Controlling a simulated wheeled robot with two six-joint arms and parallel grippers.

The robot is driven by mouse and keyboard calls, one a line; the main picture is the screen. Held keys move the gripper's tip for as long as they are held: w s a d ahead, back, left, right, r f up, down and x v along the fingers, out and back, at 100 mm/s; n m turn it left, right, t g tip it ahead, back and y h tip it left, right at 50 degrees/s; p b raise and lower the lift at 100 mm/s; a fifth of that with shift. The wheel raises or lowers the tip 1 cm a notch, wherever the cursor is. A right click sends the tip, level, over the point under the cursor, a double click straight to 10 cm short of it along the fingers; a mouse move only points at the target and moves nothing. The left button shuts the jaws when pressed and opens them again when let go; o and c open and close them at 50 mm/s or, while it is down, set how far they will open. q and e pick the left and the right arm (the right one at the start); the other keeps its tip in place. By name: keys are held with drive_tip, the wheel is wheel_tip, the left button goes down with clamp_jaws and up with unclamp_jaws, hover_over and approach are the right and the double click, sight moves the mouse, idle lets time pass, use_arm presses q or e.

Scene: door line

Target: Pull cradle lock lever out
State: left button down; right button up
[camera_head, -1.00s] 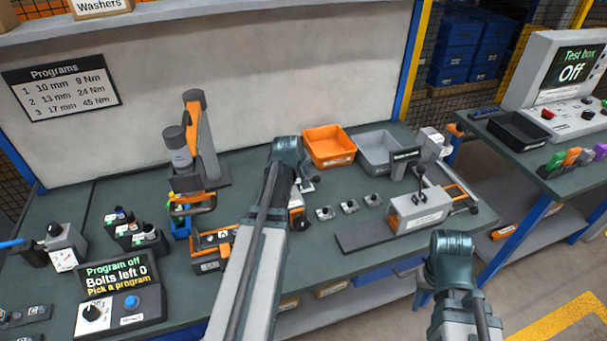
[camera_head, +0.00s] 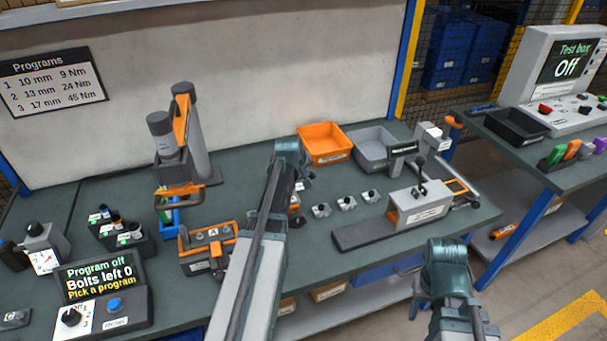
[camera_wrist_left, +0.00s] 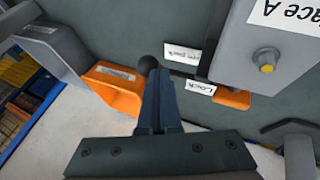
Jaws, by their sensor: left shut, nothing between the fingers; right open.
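In the left wrist view, my left gripper (camera_wrist_left: 160,102) is shut and empty. A black ball knob (camera_wrist_left: 149,65) sits just past its fingertips; I cannot tell whether they touch. A white "Lock" label (camera_wrist_left: 199,89) lies right of the fingers, beside an orange part (camera_wrist_left: 232,99). The lever's shaft is not clearly visible. A grey block with a "Face A" label (camera_wrist_left: 284,14) is at upper right. In the head view, my left arm hides its gripper and part of the bench; an orange and grey fixture (camera_head: 208,242) stands left of it. My right gripper (camera_head: 421,296) is open at the bench front.
A tool stand (camera_head: 176,150) rises behind the fixture. The program box (camera_head: 104,296) is at front left. Orange (camera_head: 324,146) and grey (camera_head: 371,147) bins stand at the back. Several small parts (camera_head: 346,202) and a grey lever station (camera_head: 417,207) are right of my left arm.

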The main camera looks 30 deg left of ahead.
use_arm(q)
drive_tip(key=shift+w+d, duration=1)
drive_tip(key=shift+w, duration=0.2)
drive_tip(key=p, duration=0.8)
approach(315, 173)
drive_tip(key=v, duration=0.3)
drive_tip(key=shift+s+a, duration=0.1)
drive_tip(key=shift+a, duration=0.05)
drive_tip(key=shift+f, duration=0.1)
